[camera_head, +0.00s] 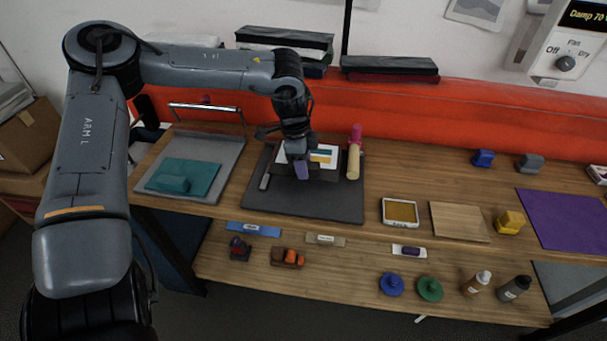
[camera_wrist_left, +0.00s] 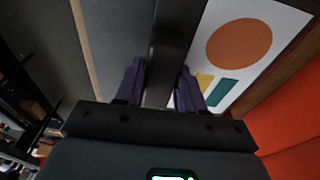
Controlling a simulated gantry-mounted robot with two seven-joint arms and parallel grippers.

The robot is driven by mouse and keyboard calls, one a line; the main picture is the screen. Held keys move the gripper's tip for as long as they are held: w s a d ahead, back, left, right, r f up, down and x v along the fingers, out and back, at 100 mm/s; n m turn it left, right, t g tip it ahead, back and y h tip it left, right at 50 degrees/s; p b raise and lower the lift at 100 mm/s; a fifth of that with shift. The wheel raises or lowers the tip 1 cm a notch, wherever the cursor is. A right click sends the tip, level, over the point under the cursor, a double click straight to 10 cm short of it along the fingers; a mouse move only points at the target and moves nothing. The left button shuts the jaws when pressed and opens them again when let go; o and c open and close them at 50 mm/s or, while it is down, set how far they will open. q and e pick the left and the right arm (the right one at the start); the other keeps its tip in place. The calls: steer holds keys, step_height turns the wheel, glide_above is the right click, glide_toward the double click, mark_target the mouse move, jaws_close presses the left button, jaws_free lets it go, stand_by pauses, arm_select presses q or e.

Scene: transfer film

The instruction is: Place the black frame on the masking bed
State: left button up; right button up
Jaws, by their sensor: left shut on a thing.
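A dark grey board, apparently the masking bed (camera_head: 310,206), lies on the wooden bench left of centre. A white print (camera_head: 331,151) with coloured shapes shows at its far part. My left gripper (camera_head: 301,170) points down there, its purple fingers in front of the print. In the left wrist view the gripper (camera_wrist_left: 160,88) is shut on a bar of the black frame (camera_wrist_left: 169,40), which runs between its fingers. The print with an orange disc shows beside the bar. My arm and hand hide part of the frame; I cannot tell whether it touches the bed. My right gripper is not in view.
A grey tray (camera_head: 219,170) with a teal sheet stands left of the bed. A cream roller with a pink end (camera_head: 353,160) is close at its right. An ink pad (camera_head: 400,212) and wooden board (camera_head: 460,222) are further right. The bed's near part is clear.

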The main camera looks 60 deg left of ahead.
arm_select(q)
steer(key=shift+f+b, duration=0.45)
steer(key=shift+f, duration=1.4)
steer(key=shift+f, duration=0.1)
steer(key=o, duration=1.1)
steer(key=shift+r, duration=0.55)
steer(key=r+p, duration=0.1)
steer(key=r, duration=0.2)
steer(key=s+r+p, duration=0.1)
steer(key=r, duration=0.3)
steer(key=a+r+p, duration=0.1)
steer(key=r, duration=0.3)
steer(key=shift+s, duration=0.2)
